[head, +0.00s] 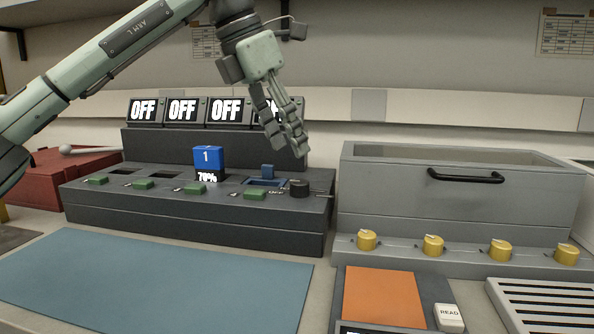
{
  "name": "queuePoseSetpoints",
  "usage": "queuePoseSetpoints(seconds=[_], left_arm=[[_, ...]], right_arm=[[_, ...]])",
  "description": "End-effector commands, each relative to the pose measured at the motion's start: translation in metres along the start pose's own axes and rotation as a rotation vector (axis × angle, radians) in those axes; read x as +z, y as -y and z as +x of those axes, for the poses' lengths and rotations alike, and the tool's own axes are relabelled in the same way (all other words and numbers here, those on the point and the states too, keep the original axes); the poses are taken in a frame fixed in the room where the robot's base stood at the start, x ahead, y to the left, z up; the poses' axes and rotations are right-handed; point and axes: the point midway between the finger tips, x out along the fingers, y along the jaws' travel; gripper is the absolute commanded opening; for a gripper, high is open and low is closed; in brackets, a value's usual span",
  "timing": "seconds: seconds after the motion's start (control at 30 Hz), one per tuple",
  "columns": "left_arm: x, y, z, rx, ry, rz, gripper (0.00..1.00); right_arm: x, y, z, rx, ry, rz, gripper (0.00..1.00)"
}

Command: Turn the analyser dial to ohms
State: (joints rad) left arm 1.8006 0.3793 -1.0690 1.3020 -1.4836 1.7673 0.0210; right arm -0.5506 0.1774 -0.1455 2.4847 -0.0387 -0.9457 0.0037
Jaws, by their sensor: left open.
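A dark charging unit with several displays reading OFF (195,235) stands at the back left. At its right end is a round black dial (299,188), apparently the analyser dial. My right gripper is not in view.
A grey case with yellow knobs (455,215) stands right. An orange pad (382,297) and blue mat (150,275) lie in front.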

Motion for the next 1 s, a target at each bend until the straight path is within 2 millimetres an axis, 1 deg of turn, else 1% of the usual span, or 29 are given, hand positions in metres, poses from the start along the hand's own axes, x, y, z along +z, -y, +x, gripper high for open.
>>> queuePoseSetpoints(seconds=[0.07, 0.17, 0.4, 0.5, 0.6, 0.73, 0.93, 0.97, 1.0], left_arm=[[-0.006, -0.003, 0.000, 0.022, -0.026, 0.000, 0.49], [-0.007, -0.004, 0.009, 0.026, -0.034, 0.000, 0.49], [-0.008, -0.004, 0.049, 0.022, -0.032, 0.000, 0.49], [-0.008, -0.004, 0.062, 0.021, -0.031, 0.000, 0.49], [-0.008, -0.004, 0.071, 0.021, -0.030, 0.000, 0.49], [-0.008, -0.004, 0.076, 0.022, -0.028, 0.000, 0.49], [-0.008, -0.004, 0.076, 0.022, -0.028, 0.000, 0.49], [-0.008, -0.004, 0.076, 0.022, -0.028, 0.000, 0.48], [-0.008, -0.004, 0.076, 0.022, -0.028, 0.000, 0.43]], right_arm=[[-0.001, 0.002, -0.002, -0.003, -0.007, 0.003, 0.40], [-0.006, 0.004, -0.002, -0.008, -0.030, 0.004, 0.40], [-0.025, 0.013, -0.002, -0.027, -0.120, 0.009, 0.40], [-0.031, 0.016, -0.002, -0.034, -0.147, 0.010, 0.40], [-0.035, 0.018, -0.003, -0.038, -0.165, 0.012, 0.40], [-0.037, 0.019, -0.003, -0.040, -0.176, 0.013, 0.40], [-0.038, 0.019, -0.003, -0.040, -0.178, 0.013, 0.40], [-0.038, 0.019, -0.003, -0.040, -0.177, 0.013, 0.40], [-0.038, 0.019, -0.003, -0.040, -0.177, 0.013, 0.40]])
